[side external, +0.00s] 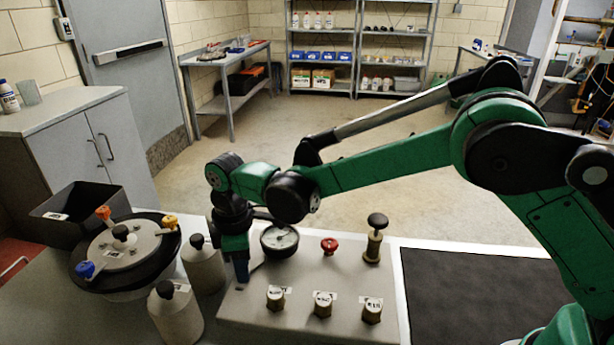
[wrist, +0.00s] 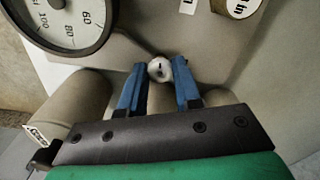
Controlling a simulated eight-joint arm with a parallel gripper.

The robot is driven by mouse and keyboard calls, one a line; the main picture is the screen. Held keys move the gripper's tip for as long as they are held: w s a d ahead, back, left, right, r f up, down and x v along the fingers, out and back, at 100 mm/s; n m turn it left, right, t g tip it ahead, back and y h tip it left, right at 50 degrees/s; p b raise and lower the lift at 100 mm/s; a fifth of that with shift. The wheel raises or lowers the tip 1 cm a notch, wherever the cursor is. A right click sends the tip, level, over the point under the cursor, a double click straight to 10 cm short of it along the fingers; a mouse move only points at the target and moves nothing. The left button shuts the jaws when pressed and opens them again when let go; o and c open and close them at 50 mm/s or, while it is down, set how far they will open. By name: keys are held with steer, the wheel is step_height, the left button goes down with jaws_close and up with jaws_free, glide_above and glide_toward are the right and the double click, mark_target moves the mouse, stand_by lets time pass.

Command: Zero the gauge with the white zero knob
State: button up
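The white zero knob (wrist: 160,69) shows in the wrist view as a small round knob with a dark mark on its face. It sits between the blue fingertips of my gripper (wrist: 160,80). The fingers stand apart on either side of it, and I cannot tell whether either touches it. The gauge (wrist: 68,22), with a white dial and dark rim, is at the upper left of that view. In the side view the gauge (side external: 279,239) is on the grey panel, just right of my gripper (side external: 242,272), which points down and hides the knob. The needle's reading is too small to tell.
The panel (side external: 310,272) also carries a red knob (side external: 329,245), a tall black-topped valve (side external: 376,238) and several labelled brass knobs along the front. Two grey bottles (side external: 203,266) stand close left of my gripper, beside a round lidded pot (side external: 125,250). A dark mat (side external: 485,295) lies right.

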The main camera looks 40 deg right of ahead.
jaws_close()
steer(key=shift+m, duration=1.7)
steer(key=o, duration=0.8)
jaws_free()
steer(key=shift+r, duration=0.1)
steer(key=shift+r, duration=2.75)
